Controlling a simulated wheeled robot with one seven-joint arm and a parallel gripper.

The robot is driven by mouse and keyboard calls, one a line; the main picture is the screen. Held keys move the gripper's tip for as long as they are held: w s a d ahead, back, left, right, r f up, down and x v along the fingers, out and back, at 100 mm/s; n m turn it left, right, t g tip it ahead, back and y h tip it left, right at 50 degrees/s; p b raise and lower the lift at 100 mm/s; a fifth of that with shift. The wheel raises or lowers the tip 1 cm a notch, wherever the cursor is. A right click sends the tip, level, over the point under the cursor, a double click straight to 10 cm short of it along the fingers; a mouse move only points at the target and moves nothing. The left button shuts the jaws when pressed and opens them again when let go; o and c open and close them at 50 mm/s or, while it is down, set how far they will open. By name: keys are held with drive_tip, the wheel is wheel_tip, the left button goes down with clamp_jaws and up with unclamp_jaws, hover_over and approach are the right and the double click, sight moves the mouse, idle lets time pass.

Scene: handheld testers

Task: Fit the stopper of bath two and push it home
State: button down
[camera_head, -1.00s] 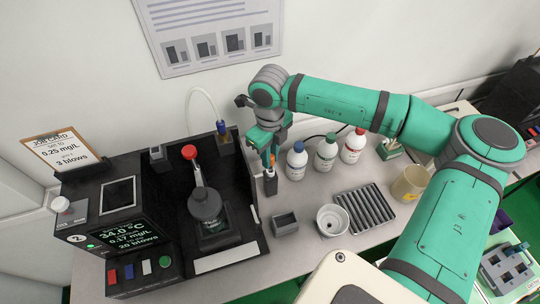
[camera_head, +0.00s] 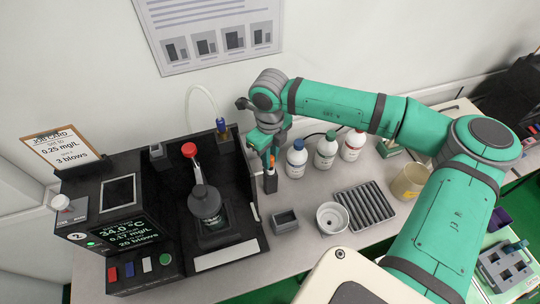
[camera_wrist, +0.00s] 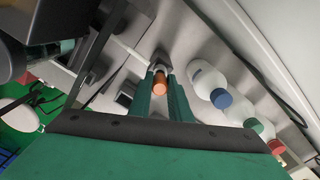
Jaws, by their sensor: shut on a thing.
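Bath two (camera_head: 77,237) is the black unit at left in the head view, marked "2", with a lit display reading 34.0 °C. In its well stands a dark jar (camera_head: 206,204) with a rounded grey top and a metal tube rising to a red knob (camera_head: 189,150). My gripper (camera_head: 271,156) is at the bath's right side, pointing down, shut on an orange-ended piece (camera_head: 271,163). In the wrist view the orange piece (camera_wrist: 159,82) sits between the green fingers. A small dark holder (camera_head: 270,184) is directly below it; whether they touch is unclear. I cannot tell which piece is the stopper.
Three capped bottles, blue (camera_head: 297,160), green (camera_head: 326,152) and red (camera_head: 353,146), stand just right of my gripper. A small grey box (camera_head: 285,221), a white cup (camera_head: 332,218), a ribbed tray (camera_head: 366,206) and a beige mug (camera_head: 409,182) stand in front. The bath's dark side wall rises close left.

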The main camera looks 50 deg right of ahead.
drive_tip(key=shift+f, duration=1)
drive_tip(key=c, duration=1.6)
unclamp_jaws()
drive_tip(key=shift+o, duration=0.2)
drive_tip(key=shift+r, duration=0.1)
wheel_tip(320, 180, up, 11)
drive_tip(key=shift+f, duration=0.15)
